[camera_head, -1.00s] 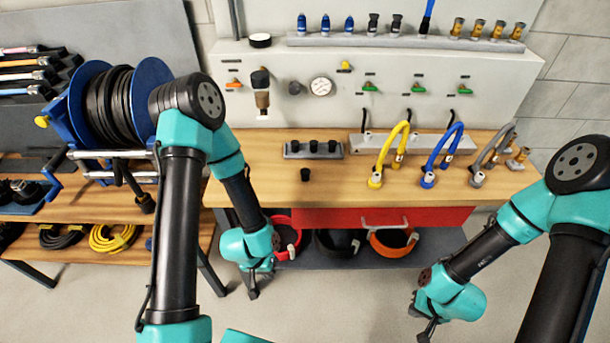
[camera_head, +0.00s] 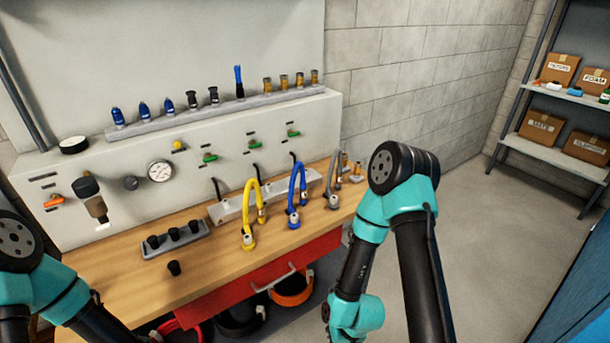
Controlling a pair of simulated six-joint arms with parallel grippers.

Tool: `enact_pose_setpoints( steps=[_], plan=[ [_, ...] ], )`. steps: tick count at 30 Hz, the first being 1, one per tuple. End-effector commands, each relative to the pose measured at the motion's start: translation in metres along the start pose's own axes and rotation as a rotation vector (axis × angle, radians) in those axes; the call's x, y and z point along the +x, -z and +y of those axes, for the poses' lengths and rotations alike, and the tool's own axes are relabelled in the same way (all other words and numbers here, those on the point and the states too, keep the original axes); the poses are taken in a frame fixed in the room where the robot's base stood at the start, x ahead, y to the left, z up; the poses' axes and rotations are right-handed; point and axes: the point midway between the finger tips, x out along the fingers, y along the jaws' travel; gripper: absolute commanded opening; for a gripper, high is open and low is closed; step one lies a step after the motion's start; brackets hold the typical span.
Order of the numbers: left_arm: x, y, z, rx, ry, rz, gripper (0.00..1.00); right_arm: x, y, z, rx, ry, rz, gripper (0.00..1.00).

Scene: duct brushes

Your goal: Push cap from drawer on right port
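The red drawer (camera_head: 255,293) under the bench top is shut, with a pale handle (camera_head: 280,277) on its front. A loose black cap (camera_head: 174,268) stands on the bench in front of a grey holder (camera_head: 160,251) with several black caps. I cannot tell which fitting is the right port. Of my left arm only links show at the lower left; its gripper is out of view. My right wrist hangs low in front of the drawer's right end. My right gripper (camera_head: 326,313) is small and partly hidden there, so its opening is unclear.
Yellow (camera_head: 248,205), blue (camera_head: 297,190) and grey (camera_head: 334,185) hoses arch over the bench's right half. The back panel carries green valves and a gauge (camera_head: 160,170). A shelf with boxes (camera_head: 541,127) stands far right. The floor between is clear.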

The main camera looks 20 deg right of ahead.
Motion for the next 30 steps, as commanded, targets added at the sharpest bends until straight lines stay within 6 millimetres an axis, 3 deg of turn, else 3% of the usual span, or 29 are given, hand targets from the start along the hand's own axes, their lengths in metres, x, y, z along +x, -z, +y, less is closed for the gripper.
enact_pose_setpoints(
  steps=[9,27,30],
  plan=[
    [0.0000,0.0000,0.0000,0.000,0.000,0.000,0.00,0.0000,0.0000,0.0000,0.000,0.000,0.000,0.00],
    [0.0000,0.0000,0.0000,0.000,0.000,0.000,0.57,0.0000,0.0000,0.0000,0.000,0.000,0.000,0.00],
    [0.0000,0.0000,0.0000,0.000,0.000,0.000,0.62,0.0000,0.0000,0.0000,0.000,0.000,0.000,0.00]
  ],
)
